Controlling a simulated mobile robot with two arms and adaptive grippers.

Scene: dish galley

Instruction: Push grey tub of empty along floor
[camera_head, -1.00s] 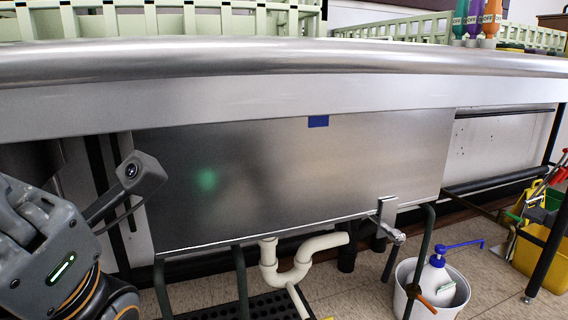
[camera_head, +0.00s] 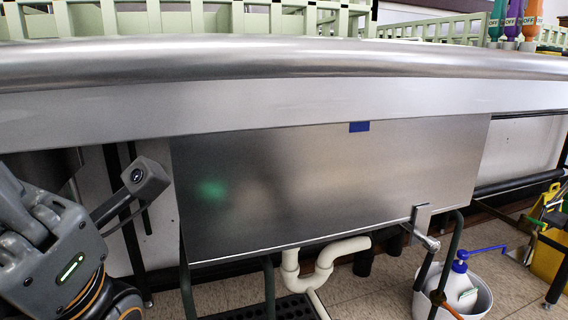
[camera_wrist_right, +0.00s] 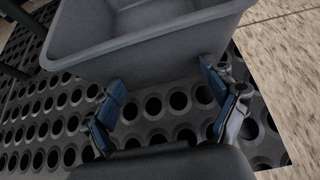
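The grey tub (camera_wrist_right: 165,52) is at the top of the right wrist view, standing on a black perforated mat (camera_wrist_right: 45,120). Its near wall and part of its inside show; its far end is cut off. My right gripper (camera_wrist_right: 160,78) is open, its two blue-faced fingers spread wide and pointing at the near wall. The fingertips overlap the wall's lower part; I cannot tell whether they touch. Nothing is between the fingers. The tub does not show in the head view. My left arm shows at the left there, but its gripper does not.
A steel counter (camera_head: 300,65) spans the head view, with a steel panel (camera_head: 330,185) and white drain pipe (camera_head: 322,268) below. A white bucket with a blue-pump bottle (camera_head: 461,286) stands at right, before a yellow bucket (camera_head: 547,262). Tan floor (camera_wrist_right: 290,70) lies right of the mat.

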